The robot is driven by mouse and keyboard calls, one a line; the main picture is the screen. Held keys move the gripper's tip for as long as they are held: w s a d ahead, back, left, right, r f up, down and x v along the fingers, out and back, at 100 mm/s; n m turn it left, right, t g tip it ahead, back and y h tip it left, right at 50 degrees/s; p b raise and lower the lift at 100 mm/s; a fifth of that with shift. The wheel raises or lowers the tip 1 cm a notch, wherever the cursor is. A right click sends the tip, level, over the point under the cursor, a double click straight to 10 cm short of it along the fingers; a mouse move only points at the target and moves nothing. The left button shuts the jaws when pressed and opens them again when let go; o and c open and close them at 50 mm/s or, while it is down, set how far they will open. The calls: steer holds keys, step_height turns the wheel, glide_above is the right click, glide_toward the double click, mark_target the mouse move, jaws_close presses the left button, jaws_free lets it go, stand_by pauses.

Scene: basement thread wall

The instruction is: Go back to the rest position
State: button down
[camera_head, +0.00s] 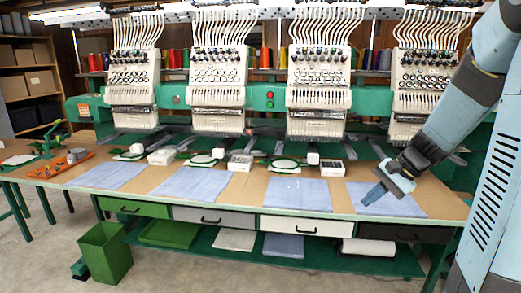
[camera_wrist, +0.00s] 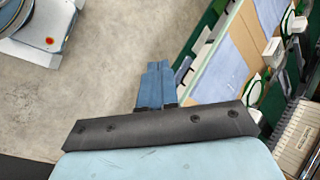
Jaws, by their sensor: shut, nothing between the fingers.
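My gripper (camera_head: 374,194) is at the right of the head view, above the rightmost blue cloth (camera_head: 400,204) on the long table (camera_head: 258,187). Whether its fingers touch the cloth cannot be told from the head view. In the wrist view my gripper (camera_wrist: 155,66) shows two blue fingers side by side, shut with nothing between them. In that view the fingers lie over the grey floor (camera_wrist: 95,70), beside the table edge.
Several embroidery heads (camera_head: 218,88) stand behind the table. Hoops (camera_head: 205,157) and white boxes (camera_head: 240,161) line its back. Drawers (camera_head: 297,226) and a green shelf sit below. A green bin (camera_head: 105,252) stands at the front left. The floor in front is clear.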

steer(key=s+a+r+n+t+h, duration=0.1)
steer(key=s+a+r+n+h, duration=0.2)
steer(key=s, duration=0.6)
steer(key=s+a+r+n+t+h, duration=0.2)
steer(key=s+a+r+n+h, duration=0.1)
steer(key=s+r+n, duration=0.3)
steer(key=s+r, duration=0.1)
steer(key=s, duration=0.1)
steer(key=shift+s+r+h, duration=0.15)
steer(key=shift+s+h, duration=0.15)
steer(key=shift+s, duration=0.05)
